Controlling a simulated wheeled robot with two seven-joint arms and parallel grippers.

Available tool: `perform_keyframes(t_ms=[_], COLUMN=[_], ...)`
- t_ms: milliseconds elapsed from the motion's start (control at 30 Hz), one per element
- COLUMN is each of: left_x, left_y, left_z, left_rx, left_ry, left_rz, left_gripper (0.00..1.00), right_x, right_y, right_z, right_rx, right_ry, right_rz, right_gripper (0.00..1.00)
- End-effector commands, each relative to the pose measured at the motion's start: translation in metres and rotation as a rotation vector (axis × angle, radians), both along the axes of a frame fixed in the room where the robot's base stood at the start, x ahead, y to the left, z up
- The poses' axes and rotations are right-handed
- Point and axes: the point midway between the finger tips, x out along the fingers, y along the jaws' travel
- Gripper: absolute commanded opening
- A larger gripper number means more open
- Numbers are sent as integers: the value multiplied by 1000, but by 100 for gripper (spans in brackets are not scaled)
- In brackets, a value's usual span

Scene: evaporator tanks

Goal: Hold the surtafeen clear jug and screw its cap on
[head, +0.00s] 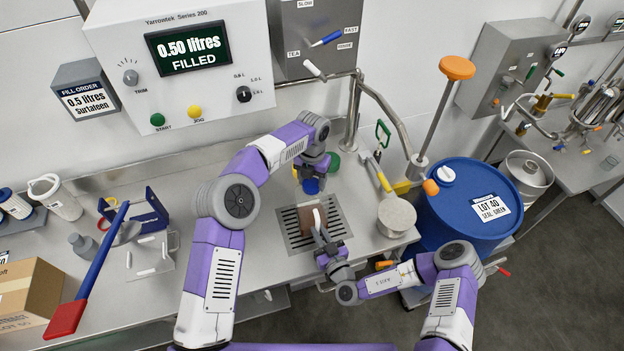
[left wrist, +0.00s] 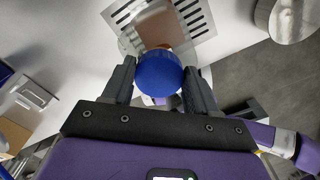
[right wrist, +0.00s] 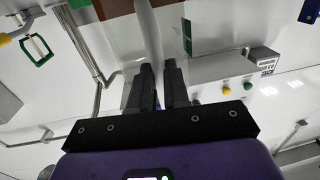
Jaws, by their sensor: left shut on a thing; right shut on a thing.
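The jug (head: 307,219), filled with something brown, stands on the slotted drain grate, with a white handle (head: 317,215) facing me. My right gripper (head: 321,238) is shut on this handle, which runs up between its fingers in the right wrist view (right wrist: 150,45). My left gripper (head: 312,182) is shut on a blue cap (head: 311,187), also seen between its fingers in the left wrist view (left wrist: 159,73). In the head view the cap shows just behind the jug, apart from it. In the left wrist view it overlaps part of the brown jug (left wrist: 158,27). The jug's mouth is not clearly visible.
The drain grate (head: 338,222) is set in the counter. Pipes rise behind.

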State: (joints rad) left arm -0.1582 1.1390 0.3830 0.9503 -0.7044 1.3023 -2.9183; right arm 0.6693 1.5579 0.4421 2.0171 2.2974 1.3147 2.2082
Motion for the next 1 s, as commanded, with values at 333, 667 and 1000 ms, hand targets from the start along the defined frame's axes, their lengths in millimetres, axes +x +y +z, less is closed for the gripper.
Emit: perform_keyframes(t_ms=[333,667,1000], left_x=[0,1,0], left_y=[0,0,0], left_z=[0,19,46], left_rx=[0,0,0], left_ry=[-1,-3,0], left_rz=[2,2,2], left_gripper=[84,84,84], right_x=[0,0,0], right_y=[0,0,0], right_z=[0,0,0], right_rx=[0,0,0], right_ry=[1,1,1], right_rz=[-1,-1,0], right_gripper=[0,0,0])
